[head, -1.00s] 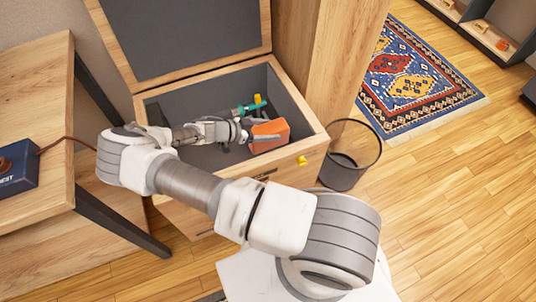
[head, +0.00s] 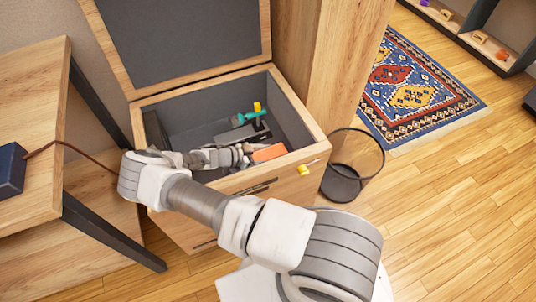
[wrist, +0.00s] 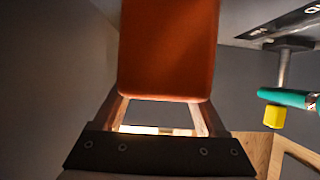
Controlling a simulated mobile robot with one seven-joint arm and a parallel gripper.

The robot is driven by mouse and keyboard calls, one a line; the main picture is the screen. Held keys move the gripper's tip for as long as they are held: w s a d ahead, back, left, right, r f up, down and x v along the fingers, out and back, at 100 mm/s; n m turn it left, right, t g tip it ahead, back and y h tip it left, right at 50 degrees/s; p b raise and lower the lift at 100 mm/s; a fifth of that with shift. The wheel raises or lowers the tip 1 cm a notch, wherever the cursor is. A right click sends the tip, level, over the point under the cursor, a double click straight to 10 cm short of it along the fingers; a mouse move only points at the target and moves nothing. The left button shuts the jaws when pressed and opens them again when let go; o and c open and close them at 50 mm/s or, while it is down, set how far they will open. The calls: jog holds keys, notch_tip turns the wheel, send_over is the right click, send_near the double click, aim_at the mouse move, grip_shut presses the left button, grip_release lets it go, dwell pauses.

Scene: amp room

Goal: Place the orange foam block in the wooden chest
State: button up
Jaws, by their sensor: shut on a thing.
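The wooden chest (head: 272,196) stands open with its grey-lined lid (head: 184,36) raised at the back. My gripper (head: 251,152) reaches down inside the chest and is shut on the orange foam block (head: 268,152). The block is low behind the chest's front wall, which hides its lower part. In the wrist view the block (wrist: 168,50) fills the top middle, held between the fingers (wrist: 162,108). I cannot tell whether it touches the chest floor.
Inside the chest lie a teal and yellow tool (head: 250,115) and grey metal items. A yellow piece (head: 305,170) sits on the chest's front. A wire bin (head: 343,180) stands to the right. A wooden table (head: 30,110) is at left.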

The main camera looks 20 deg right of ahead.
jog(key=shift+f, duration=0.15)
jog(key=o, duration=1.3)
